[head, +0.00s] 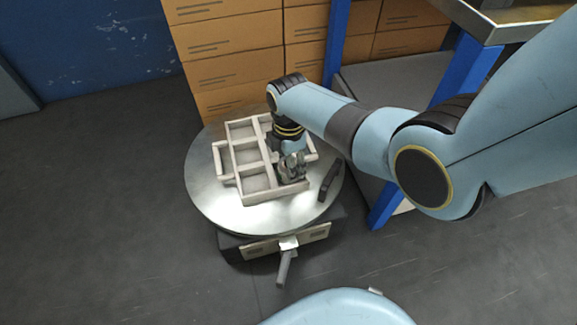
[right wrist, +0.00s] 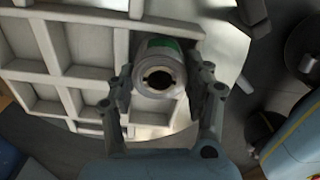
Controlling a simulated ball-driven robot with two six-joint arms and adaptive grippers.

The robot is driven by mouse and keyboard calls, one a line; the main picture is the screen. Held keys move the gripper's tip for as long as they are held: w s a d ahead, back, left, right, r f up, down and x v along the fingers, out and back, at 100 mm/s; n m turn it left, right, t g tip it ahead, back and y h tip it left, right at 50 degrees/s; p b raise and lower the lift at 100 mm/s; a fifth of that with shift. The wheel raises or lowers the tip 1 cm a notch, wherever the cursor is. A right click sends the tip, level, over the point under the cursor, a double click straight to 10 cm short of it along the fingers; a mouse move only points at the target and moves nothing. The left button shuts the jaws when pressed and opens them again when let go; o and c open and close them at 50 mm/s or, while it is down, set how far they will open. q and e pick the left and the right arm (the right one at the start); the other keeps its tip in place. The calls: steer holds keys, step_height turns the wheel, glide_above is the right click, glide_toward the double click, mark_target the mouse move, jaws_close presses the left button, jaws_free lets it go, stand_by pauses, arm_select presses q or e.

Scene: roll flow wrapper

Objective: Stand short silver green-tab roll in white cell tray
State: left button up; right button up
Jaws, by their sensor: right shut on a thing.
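The white cell tray (head: 272,198) lies on a round metal table, and its open cells and dividers also fill the left of the right wrist view (right wrist: 92,72). A silver roll with a green tab (right wrist: 158,72) shows end-on in the right wrist view, its round opening facing the camera. My right gripper (head: 292,170) is over the tray's right side in the head view. In the right wrist view its fingers (right wrist: 158,84) are shut on the roll, one on each side. The roll is over or in an edge cell; I cannot tell how deep. My left gripper is not in view.
The round table (head: 213,203) has bare metal around the tray, with a dark object (head: 328,181) near its right edge. Stacked cardboard boxes (head: 225,60) stand behind it. A blue-legged metal frame (head: 465,75) stands at the right.

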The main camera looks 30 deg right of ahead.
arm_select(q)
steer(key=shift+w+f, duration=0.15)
arm_select(e)
steer(key=shift+w+f, duration=0.1)
steer(key=shift+f, duration=0.15)
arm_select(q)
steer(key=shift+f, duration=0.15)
arm_select(e)
steer(key=o, duration=1.2)
steer(key=shift+o, duration=0.2)
